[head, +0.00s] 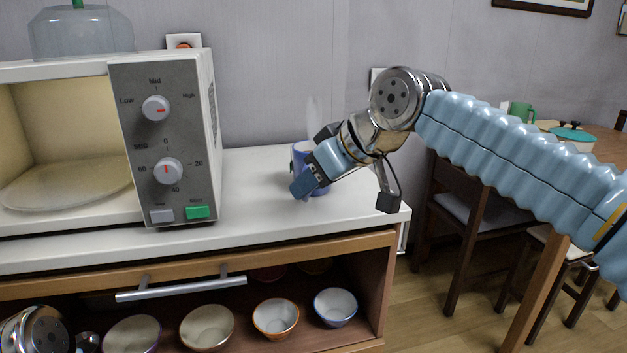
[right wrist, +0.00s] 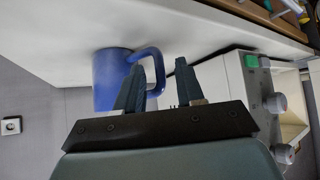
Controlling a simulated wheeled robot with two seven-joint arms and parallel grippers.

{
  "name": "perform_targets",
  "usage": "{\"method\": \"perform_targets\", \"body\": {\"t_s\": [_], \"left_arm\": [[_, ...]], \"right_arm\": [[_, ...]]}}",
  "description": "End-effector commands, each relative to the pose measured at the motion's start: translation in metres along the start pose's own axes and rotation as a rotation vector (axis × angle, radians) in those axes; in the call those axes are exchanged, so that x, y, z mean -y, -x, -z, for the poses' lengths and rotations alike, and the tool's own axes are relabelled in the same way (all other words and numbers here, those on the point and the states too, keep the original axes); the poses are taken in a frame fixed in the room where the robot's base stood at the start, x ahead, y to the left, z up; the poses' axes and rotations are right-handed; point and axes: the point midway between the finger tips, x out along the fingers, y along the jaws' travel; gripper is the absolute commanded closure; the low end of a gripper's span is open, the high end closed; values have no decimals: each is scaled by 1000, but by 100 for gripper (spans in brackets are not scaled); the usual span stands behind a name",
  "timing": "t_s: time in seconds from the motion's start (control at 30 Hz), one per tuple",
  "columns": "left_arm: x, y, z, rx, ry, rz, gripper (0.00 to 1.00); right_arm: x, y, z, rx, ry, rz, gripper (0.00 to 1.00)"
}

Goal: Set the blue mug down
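The blue mug (head: 299,153) stands upright on the white counter (head: 250,200), right of the microwave. In the head view my right gripper (head: 312,174) covers much of it. The right wrist view is upside down and shows the mug (right wrist: 106,82) with its base at the counter surface. The fingers of my right gripper (right wrist: 158,72) are apart, on either side of the outer part of the mug's handle, with gaps visible. Part of my left arm shows at the lower left of the head view; its gripper fingers are not visible.
The microwave (head: 180,100) stands open on the left of the counter. Several bowls (head: 275,317) sit in the shelf below, under a metal handle bar (head: 180,289). The counter's right end is clear. Chairs and a table stand at the right.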

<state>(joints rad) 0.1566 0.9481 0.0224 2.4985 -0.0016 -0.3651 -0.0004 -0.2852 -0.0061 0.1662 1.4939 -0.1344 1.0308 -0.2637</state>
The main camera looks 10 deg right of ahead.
Motion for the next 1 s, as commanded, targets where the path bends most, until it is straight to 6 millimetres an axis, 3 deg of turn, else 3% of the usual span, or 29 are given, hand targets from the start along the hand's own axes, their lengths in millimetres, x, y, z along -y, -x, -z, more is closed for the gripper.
{"method": "perform_targets", "body": {"t_s": [0.27, 0.7, 1.0], "left_arm": [[-2, 2, 0, 1, -1, -1, 70], [-8, 10, -2, 5, -5, -5, 70], [-9, 12, -2, 6, -6, -6, 70]], "right_arm": [[0, 10, 2, -2, 0, -1, 62], [0, 102, 3, -3, 0, -1, 62], [0, 122, 1, 0, 0, 0, 62]]}}
